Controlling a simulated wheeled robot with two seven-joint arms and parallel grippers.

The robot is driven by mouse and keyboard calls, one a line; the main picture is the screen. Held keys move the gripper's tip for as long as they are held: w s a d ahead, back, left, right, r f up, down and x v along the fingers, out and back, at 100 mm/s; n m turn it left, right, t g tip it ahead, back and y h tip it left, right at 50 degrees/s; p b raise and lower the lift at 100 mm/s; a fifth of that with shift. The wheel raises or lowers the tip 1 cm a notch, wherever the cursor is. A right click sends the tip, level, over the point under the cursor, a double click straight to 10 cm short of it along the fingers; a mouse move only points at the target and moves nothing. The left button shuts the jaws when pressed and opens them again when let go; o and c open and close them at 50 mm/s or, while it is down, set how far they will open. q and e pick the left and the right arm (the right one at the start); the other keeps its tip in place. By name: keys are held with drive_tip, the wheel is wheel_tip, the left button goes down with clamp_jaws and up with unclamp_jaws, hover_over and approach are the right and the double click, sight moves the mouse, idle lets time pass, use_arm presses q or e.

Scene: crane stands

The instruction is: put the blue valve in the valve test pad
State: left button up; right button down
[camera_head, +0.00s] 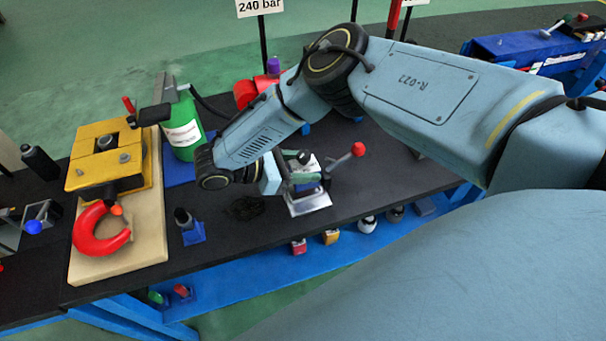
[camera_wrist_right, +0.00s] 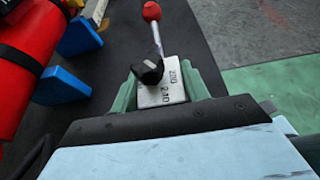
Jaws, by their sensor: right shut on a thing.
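A valve with a red ball on its lever (camera_head: 358,150) is between the fingers of my right gripper (camera_head: 289,173), which is shut on it. In the right wrist view its grey block (camera_wrist_right: 165,82), black knob and red ball (camera_wrist_right: 152,12) show between the green fingers (camera_wrist_right: 160,92). A silver plate (camera_head: 308,204) shows just below it; whether they touch is unclear. A valve with a blue ball (camera_head: 33,227) stands at the far left of the bench, away from my right gripper. I cannot make out which surface is the valve test pad. My left gripper is not in view.
A yellow block (camera_head: 108,160) and a red shackle (camera_head: 87,238) are on a beige board (camera_head: 150,245). A green bottle (camera_head: 181,133) stands beside it. A small blue holder (camera_head: 194,235) sits near the bench front. Several small items line the lower blue shelf (camera_head: 260,268).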

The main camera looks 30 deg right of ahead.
wheel_tip(320, 180, down, 2)
drive_tip(key=shift+f+b, duration=0.2)
drive_tip(key=shift+b, duration=0.2)
drive_tip(key=c, duration=1)
unclamp_jaws()
drive_tip(key=shift+f, duration=0.1)
drive_tip(key=shift+c, duration=0.2)
drive_tip(key=o, duration=0.3)
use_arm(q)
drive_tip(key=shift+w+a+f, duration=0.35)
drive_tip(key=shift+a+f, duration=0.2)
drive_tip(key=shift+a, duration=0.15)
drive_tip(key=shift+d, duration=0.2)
